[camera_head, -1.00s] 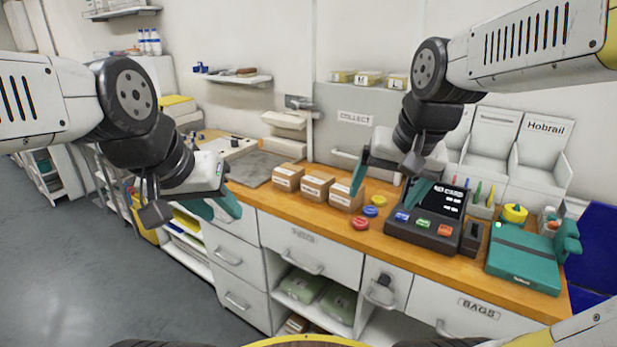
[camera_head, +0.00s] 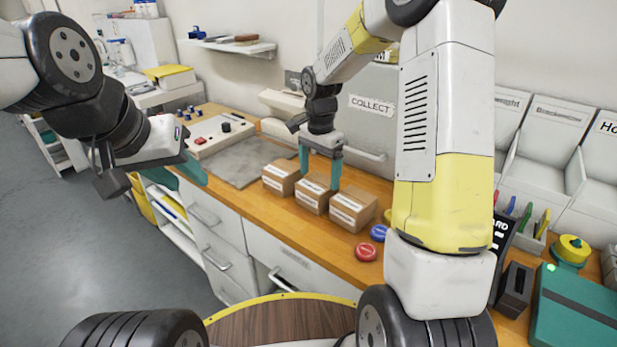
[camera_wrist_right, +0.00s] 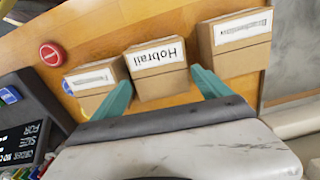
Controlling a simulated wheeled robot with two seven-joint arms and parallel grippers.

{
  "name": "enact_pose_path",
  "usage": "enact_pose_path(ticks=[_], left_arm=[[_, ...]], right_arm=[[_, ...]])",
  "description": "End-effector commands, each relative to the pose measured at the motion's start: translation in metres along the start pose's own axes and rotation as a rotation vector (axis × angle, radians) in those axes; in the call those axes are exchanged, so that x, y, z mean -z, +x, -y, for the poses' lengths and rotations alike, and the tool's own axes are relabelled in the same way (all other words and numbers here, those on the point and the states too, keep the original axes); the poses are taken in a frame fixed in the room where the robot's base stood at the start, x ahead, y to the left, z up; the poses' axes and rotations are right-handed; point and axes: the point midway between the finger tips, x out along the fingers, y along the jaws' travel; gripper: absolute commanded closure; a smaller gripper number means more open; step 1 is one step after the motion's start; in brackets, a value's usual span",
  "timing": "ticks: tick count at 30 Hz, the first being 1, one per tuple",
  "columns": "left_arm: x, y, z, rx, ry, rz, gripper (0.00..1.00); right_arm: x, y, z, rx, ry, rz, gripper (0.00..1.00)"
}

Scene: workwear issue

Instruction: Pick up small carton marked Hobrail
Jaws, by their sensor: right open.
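The small carton marked Hobrail (camera_wrist_right: 157,56) is the middle of three brown cartons in the right wrist view, its label upside down there. In the head view it is the middle carton (camera_head: 314,194) on the wooden counter. My right gripper (camera_head: 320,180) is open over it, pointing down, one finger toward each side; it also shows in the right wrist view (camera_wrist_right: 161,84). I cannot tell whether the fingers touch the carton. My left gripper (camera_head: 183,176) is open and empty, at the left, away from the cartons.
Neighbouring cartons (camera_head: 281,177) and (camera_head: 352,208) stand close on both sides of the middle one. A red button (camera_head: 366,252) and a blue one (camera_head: 379,233) lie to the right. A grey mat (camera_head: 240,161) lies to the left. My right arm hides part of the counter.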

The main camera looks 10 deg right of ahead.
Motion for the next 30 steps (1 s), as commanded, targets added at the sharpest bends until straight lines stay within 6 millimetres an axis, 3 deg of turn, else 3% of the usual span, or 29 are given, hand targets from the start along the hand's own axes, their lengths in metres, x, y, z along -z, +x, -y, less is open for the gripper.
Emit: enact_pose_path(ticks=[12, 21, 23, 30], left_arm=[[0.000, 0.000, 0.000, 0.000, 0.000, 0.000, 0.64], [0.000, 0.000, 0.000, 0.000, 0.000, 0.000, 0.64], [0.000, 0.000, 0.000, 0.000, 0.000, 0.000, 0.64], [0.000, 0.000, 0.000, 0.000, 0.000, 0.000, 0.64]], right_arm=[[-0.006, 0.056, 0.001, -0.002, -0.003, 0.002, 0.13], [-0.006, 0.061, 0.001, 0.001, -0.002, 0.000, 0.13], [-0.006, 0.061, 0.001, 0.001, -0.002, 0.000, 0.21], [-0.006, 0.061, 0.001, 0.001, -0.002, 0.000, 0.68]])
